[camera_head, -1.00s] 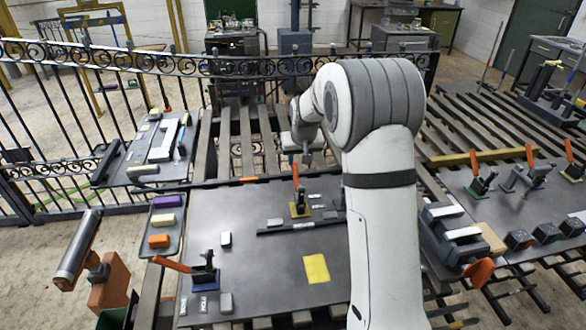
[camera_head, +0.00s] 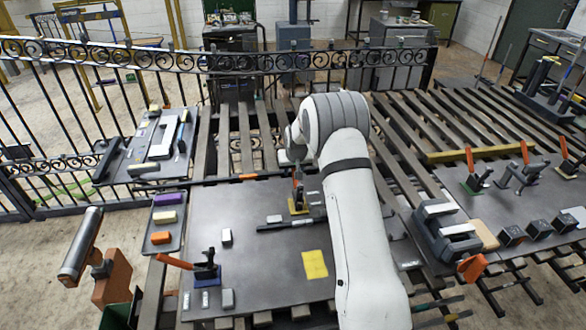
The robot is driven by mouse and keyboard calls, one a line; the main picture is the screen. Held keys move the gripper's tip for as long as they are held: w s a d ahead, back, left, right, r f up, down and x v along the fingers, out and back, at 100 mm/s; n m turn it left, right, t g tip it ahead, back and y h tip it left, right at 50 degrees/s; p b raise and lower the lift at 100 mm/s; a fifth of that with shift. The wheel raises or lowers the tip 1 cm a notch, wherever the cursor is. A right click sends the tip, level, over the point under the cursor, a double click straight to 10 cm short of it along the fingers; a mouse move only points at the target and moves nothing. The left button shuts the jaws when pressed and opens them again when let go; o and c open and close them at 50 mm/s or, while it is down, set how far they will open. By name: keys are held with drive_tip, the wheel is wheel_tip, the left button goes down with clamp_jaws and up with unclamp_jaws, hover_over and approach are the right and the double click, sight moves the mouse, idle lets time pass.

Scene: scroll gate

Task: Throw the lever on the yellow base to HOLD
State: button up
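The lever on the yellow base (camera_head: 291,208) stands on the dark work plate (camera_head: 240,260), just left of my arm. Its orange handle (camera_head: 295,174) points up, and its dark body (camera_head: 299,196) sits on the yellow base. My gripper (camera_head: 296,165) is at the upper end of the handle, largely hidden by my own arm. I cannot tell whether it touches the handle or whether its fingers are open or shut. Small light label plates lie by the base, one on the left (camera_head: 274,218) and one on the right (camera_head: 313,193); their words are too small to read.
A second lever with an orange handle (camera_head: 175,261) on a blue base stands at the front left. A dark bar (camera_head: 272,227) lies in front of the yellow base, and a yellow sheet (camera_head: 315,264) lies nearer. A scrolled iron fence (camera_head: 200,62) runs behind.

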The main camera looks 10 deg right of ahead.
drive_tip(key=shift+f, duration=0.1)
drive_tip(key=shift+c, duration=0.4)
clamp_jaws()
